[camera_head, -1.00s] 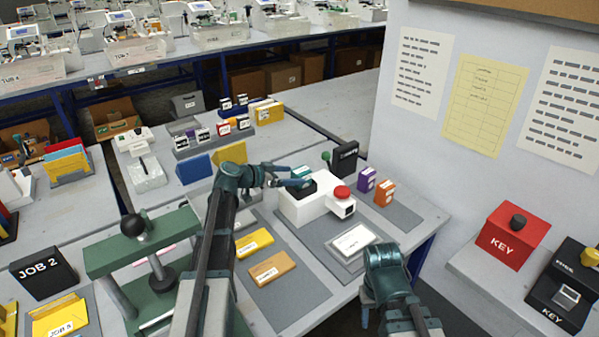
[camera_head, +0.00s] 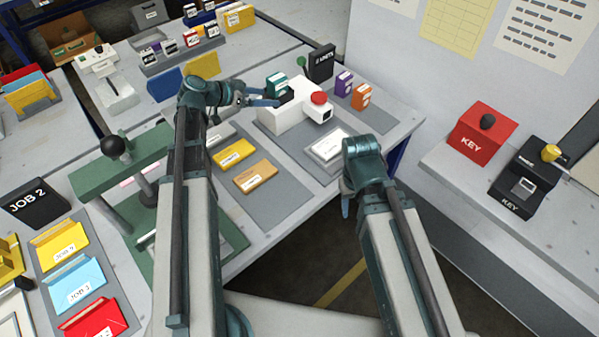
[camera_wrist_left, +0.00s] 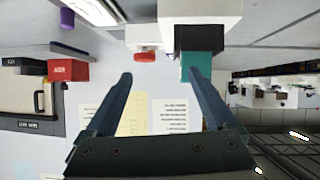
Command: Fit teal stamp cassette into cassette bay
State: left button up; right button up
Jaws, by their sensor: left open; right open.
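The teal stamp cassette (camera_head: 276,84) stands upright at the black cassette bay (camera_head: 287,97) of the white stamping unit (camera_head: 292,117). In the left wrist view, which is upside down, the teal cassette (camera_wrist_left: 203,66) joins the black bay (camera_wrist_left: 208,38); I cannot tell how deep it sits. My left gripper (camera_head: 265,98) is open, its fingers pointing right, just left of the cassette. In its wrist view nothing is held between the fingers (camera_wrist_left: 160,78); the cassette shows beyond one fingertip. My right gripper (camera_head: 345,205) is open and empty, pointing down at the table's front edge.
A red button (camera_head: 319,98) tops the unit's right side. A white card (camera_head: 330,146) lies in front. A green press (camera_head: 125,175) stands left of my left arm.

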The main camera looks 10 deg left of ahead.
pick_arm(q)
jog(key=s+d+f+g+y, duration=0.2)
jog(key=s+d+f, duration=0.1)
jog(key=s+d, duration=0.3)
jog(key=s+d+f+n+g+y, duration=0.1)
jog(key=s+d+f+g+y, duration=0.1)
jog(key=s+d, duration=0.4)
jog(key=s+d+f+g+y, duration=0.1)
jog(key=s+d+f+g, duration=0.3)
jog(key=s+d+f, duration=0.1)
jog(key=shift+s+d+f+n+y, duration=0.2)
jog(key=shift+s+d, duration=0.2)
jog(key=shift+s, duration=0.3)
jog(key=shift+s+d+f+n+y, duration=0.1)
jog(key=shift+s+d+n+y, duration=0.1)
jog(key=shift+s+d, duration=0.35)
jog(key=s+n+g+y, duration=0.1)
jog(key=s+n+y, duration=0.1)
jog(key=s+y, duration=0.2)
jog(key=shift+s+a+f, duration=0.2)
jog(key=shift+s+a, duration=0.1)
jog(key=shift+s, duration=0.95)
jog(key=shift+r+p, duration=0.5)
jog(key=shift+p, duration=0.05)
